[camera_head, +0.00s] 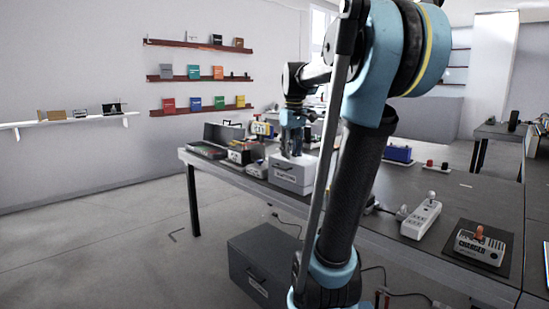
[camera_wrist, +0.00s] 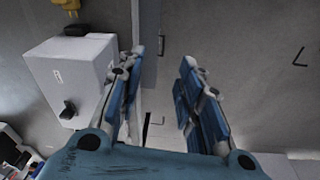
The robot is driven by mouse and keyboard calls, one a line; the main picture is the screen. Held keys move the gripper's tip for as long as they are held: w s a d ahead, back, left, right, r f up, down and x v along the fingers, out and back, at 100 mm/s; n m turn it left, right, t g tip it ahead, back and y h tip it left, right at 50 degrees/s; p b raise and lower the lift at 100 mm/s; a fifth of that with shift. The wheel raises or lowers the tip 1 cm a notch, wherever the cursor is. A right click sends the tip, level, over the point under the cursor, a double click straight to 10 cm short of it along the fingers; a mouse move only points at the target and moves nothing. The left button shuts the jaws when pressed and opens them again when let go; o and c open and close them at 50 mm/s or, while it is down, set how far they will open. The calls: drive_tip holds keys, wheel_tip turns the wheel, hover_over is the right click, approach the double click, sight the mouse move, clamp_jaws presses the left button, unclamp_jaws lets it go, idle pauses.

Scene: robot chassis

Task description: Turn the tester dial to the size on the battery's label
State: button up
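My gripper (camera_head: 291,150) hangs above the white box (camera_head: 290,178) on the table in the head view. In the wrist view my gripper (camera_wrist: 161,60) is open, with nothing between its two blue fingers. The white box (camera_wrist: 60,80), with a black handle, is left of the fingers there. No dial setting or battery label is readable.
A charger (camera_head: 482,243) with a red-orange part on top lies on a dark mat at the right, beside a white power strip (camera_head: 421,220). A blue item (camera_head: 398,153) stands farther back. A grey drawer cabinet (camera_head: 262,265) is on the floor. The table's front edge is near the box.

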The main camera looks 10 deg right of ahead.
drive_tip(key=w+r+n, duration=0.2)
drive_tip(key=w+r, duration=0.2)
drive_tip(key=w, duration=0.5)
drive_tip(key=w+r+n, duration=0.1)
drive_tip(key=w+r, duration=0.2)
drive_tip(key=w, duration=0.6)
drive_tip(key=w+r+n, duration=0.2)
drive_tip(key=w+r, duration=0.2)
drive_tip(key=w, duration=0.5)
drive_tip(key=w+f+n+g, duration=0.1)
drive_tip(key=w+f+n, duration=0.15)
drive_tip(key=w, duration=1.05)
drive_tip(key=w+f+n, duration=0.4)
drive_tip(key=w+f, duration=0.2)
drive_tip(key=w, duration=0.2)
drive_tip(key=shift+m+g, duration=0.25)
drive_tip(key=shift+g, duration=0.05)
wheel_tip(320, 180, down, 17)
drive_tip(key=shift+f, duration=0.1)
drive_tip(key=shift+c, duration=0.5)
clamp_jaws()
